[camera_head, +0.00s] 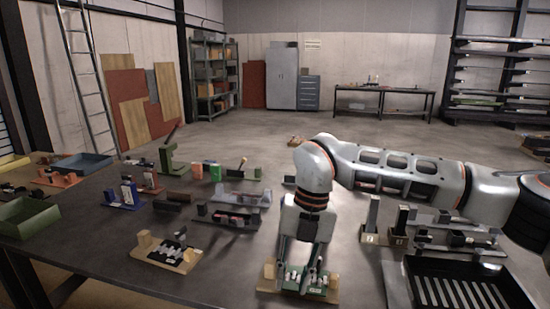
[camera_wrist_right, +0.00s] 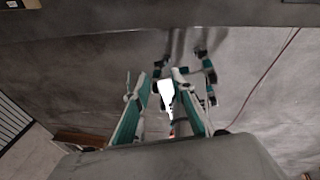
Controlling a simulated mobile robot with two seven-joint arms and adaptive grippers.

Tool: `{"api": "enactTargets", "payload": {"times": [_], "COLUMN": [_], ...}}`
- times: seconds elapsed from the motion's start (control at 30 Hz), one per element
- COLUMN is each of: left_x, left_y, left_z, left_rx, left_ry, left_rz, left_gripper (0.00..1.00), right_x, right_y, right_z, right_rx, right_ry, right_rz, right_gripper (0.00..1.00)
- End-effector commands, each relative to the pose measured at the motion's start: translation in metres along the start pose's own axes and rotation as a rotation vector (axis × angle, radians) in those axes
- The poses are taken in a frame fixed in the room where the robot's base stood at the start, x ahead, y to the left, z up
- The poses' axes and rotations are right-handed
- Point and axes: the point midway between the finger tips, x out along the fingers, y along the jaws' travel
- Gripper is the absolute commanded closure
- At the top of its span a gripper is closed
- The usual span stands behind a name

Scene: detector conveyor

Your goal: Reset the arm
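My right arm comes in from the right in the head view and bends down. My right gripper (camera_head: 294,284) points down at a small wooden fixture (camera_head: 330,294) at the front of the dark table. A green part (camera_head: 316,280) lies on that fixture, and the fingers partly cover it. The two fingers stand apart, with a gap between them; I cannot tell whether they touch the part. In the right wrist view the gripper (camera_wrist_right: 165,85) shows two teal-sided fingers apart, with nothing clearly held. My left gripper is not in view.
Another wooden fixture (camera_head: 148,250) with dark parts stands to the left. Several small fixtures line the table behind. A black slotted tray (camera_head: 412,268) is at the right. A green bin (camera_head: 27,219) and a blue tray (camera_head: 82,161) are at the left. Bare table (camera_head: 85,240) shows at the front left.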

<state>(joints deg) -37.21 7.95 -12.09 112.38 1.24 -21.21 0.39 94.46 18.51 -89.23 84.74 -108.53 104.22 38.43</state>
Motion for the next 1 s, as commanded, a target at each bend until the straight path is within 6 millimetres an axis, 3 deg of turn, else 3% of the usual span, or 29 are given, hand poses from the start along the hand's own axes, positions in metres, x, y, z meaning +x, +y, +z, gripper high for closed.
{"api": "enactTargets", "payload": {"times": [0.1,0.3,0.47,0.6,0.77,0.87,1.0], "left_x": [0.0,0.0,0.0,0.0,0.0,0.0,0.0], "left_y": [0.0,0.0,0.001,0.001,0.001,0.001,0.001], "left_z": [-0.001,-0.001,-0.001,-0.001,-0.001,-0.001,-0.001], "left_rx": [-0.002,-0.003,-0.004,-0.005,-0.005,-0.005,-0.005], "left_ry": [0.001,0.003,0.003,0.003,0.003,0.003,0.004], "left_rz": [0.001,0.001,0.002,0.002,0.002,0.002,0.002], "left_gripper": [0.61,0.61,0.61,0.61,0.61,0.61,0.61], "right_x": [0.03,0.064,0.061,0.042,0.013,-0.002,-0.009], "right_y": [0.03,0.093,0.142,0.173,0.189,0.187,0.169], "right_z": [-0.029,-0.093,-0.141,-0.163,-0.16,-0.144,-0.109], "right_rx": [-0.083,-0.206,-0.239,-0.196,-0.063,0.064,0.295], "right_ry": [0.103,0.297,0.436,0.519,0.566,0.568,0.538], "right_rz": [0.119,0.425,0.746,1.035,1.351,1.531,1.745], "right_gripper": [0.76,0.76,0.76,0.76,0.76,0.76,0.76]}}
